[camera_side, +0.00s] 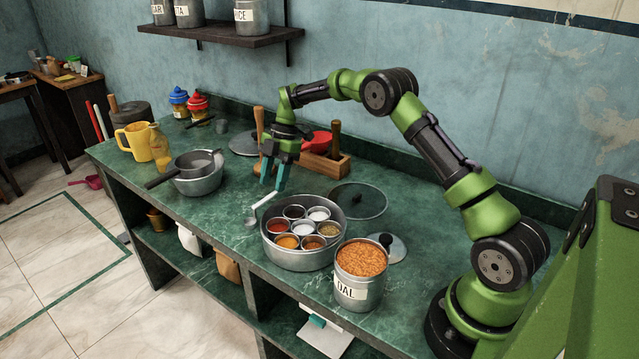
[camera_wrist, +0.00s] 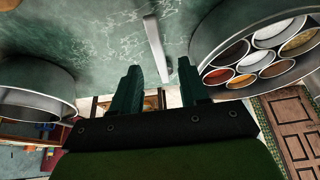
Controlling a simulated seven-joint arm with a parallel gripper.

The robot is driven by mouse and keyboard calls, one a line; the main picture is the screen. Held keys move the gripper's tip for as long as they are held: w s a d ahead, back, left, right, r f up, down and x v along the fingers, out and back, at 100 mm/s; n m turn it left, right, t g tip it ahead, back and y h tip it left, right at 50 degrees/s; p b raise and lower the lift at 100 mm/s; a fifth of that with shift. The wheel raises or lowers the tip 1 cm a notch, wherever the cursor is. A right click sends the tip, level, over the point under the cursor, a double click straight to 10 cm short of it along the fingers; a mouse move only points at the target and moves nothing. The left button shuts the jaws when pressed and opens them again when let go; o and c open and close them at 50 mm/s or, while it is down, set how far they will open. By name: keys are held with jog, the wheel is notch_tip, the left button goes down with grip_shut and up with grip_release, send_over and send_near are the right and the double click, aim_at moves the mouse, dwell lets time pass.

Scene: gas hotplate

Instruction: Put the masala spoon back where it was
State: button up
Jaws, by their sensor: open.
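The masala spoon (camera_side: 262,204) has a pale handle and a small bowl at its left end. It is by the left rim of the round steel masala box (camera_side: 290,258), outside it; I cannot tell whether its handle end is raised off the counter. The box is open and holds several small cups of coloured spices. My gripper (camera_side: 274,184) points down just above the handle end, jaws apart. In the wrist view the spoon's handle (camera_wrist: 154,40) shows between and beyond the two fingertips (camera_wrist: 159,68), with a gap on each side.
The DAL canister (camera_side: 358,288) stands right of the masala box. A glass lid (camera_side: 359,201) lies behind it. A steel pot (camera_side: 197,182) stands to the left, and a wooden holder (camera_side: 325,168) behind.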

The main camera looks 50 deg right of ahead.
jog(key=v, duration=0.7)
jog(key=s+a+r+m+t+h, duration=0.1)
jog(key=s+a+r+m+t, duration=0.1)
jog(key=s+a+r+m, duration=0.4)
jog(key=s+a+r+m+t+h, duration=0.1)
jog(key=s+a+r+m, duration=0.35)
jog(key=s+r, duration=0.3)
jog(key=s+a+f+m+t, duration=0.1)
jog(key=s+m+t, duration=0.1)
jog(key=s+m, duration=0.3)
jog(key=s+a+f+m+t, duration=0.1)
jog(key=s+m, duration=0.5)
jog(key=s, duration=0.6)
jog(key=shift+a+t+h, duration=0.3)
jog(key=shift+a+t, duration=0.3)
jog(key=shift+a, duration=0.2)
